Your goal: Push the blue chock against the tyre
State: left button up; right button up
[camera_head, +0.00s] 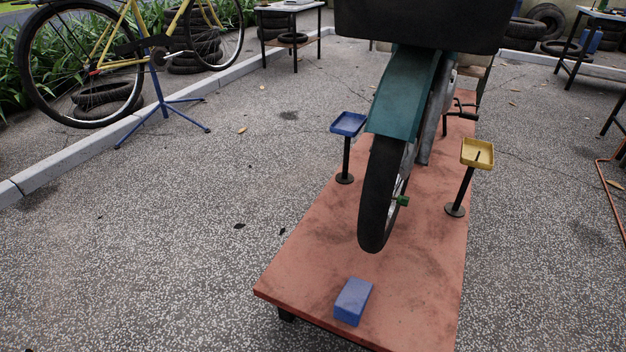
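The blue chock (353,301), a small block, lies on the red platform (420,290) near its front edge. The black tyre (377,205) of a motorbike or moped with a teal mudguard (404,92) rests on the same platform behind the chock. A clear strip of red surface lies between the chock and the tyre, so they are apart. Neither of my grippers shows in the head view.
A blue tray on a post (348,124) stands left of the wheel, and a yellow tray on a post (477,153) stands right of it. A yellow bicycle (120,50) on a blue stand is at the upper left. Open speckled ground (150,260) lies left of the platform.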

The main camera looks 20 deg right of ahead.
aim_at(348, 308)
jog(key=z, duration=0.95)
